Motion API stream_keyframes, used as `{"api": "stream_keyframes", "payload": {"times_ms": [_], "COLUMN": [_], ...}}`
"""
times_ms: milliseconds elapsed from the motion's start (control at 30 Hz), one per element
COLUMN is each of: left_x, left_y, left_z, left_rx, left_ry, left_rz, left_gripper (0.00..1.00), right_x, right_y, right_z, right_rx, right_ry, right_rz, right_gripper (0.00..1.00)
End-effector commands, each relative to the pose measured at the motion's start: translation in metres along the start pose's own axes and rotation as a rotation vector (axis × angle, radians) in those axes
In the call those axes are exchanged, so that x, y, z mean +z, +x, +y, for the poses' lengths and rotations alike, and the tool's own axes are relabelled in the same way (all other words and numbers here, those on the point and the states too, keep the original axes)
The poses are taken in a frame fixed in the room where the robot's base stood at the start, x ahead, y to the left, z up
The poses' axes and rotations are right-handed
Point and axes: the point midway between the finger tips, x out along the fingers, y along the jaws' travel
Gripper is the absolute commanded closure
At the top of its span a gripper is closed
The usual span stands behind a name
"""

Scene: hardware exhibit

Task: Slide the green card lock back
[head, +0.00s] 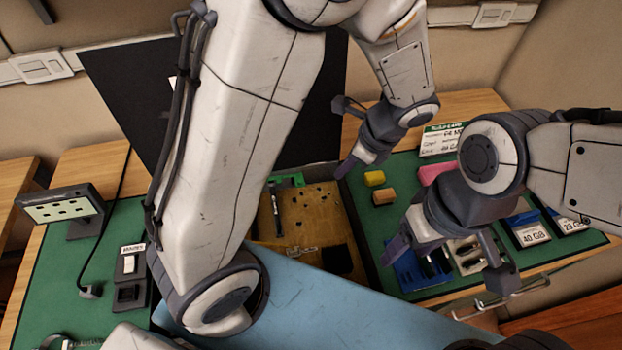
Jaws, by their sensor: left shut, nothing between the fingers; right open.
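A small green piece (298,179), which looks like the green card lock, sits at the upper edge of the brown board (312,208) in the open dark case. Its exact setting is too small to tell. My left gripper (350,166) is shut and empty, to the right of the green piece near the case's upper right corner, apart from it. My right gripper (398,247) is open over the blue tray to the right of the case. My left arm and a blue surface hide the left and lower parts of the case.
A blue tray (408,274), yellow block (374,178), orange block (384,196) and pink block (434,174) lie on the right green mat. A black panel (112,72) stands behind. A small display (62,207) stands left.

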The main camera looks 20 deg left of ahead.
Motion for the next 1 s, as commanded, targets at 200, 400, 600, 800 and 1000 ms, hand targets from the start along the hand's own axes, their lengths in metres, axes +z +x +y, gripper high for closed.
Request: {"api": "stream_keyframes", "payload": {"times_ms": [200, 400, 600, 800, 1000], "left_x": [0.001, 0.0, 0.0, 0.026, 0.036], "left_y": [0.017, 0.058, 0.101, 0.11, 0.115], "left_z": [0.001, 0.002, 0.002, 0.001, 0.001], "left_rx": [0.004, 0.009, 0.007, 0.004, 0.001], "left_ry": [-0.001, -0.001, -0.001, -0.006, -0.003], "left_rz": [-0.002, -0.002, -0.001, 0.001, 0.002], "left_gripper": [1.0, 1.0, 1.0, 1.0, 1.0], "right_x": [0.0, 0.0, 0.001, 0.0, 0.0], "right_y": [0.001, 0.004, 0.01, 0.003, 0.002], "right_z": [0.0, 0.0, 0.001, 0.0, 0.0], "right_rx": [0.0, 0.0, 0.0, 0.0, 0.0], "right_ry": [0.0, 0.0, 0.0, 0.0, 0.0], "right_rz": [0.0, 0.0, 0.0, 0.0, 0.0], "right_gripper": [0.37, 0.37, 0.37, 0.37, 0.37]}}
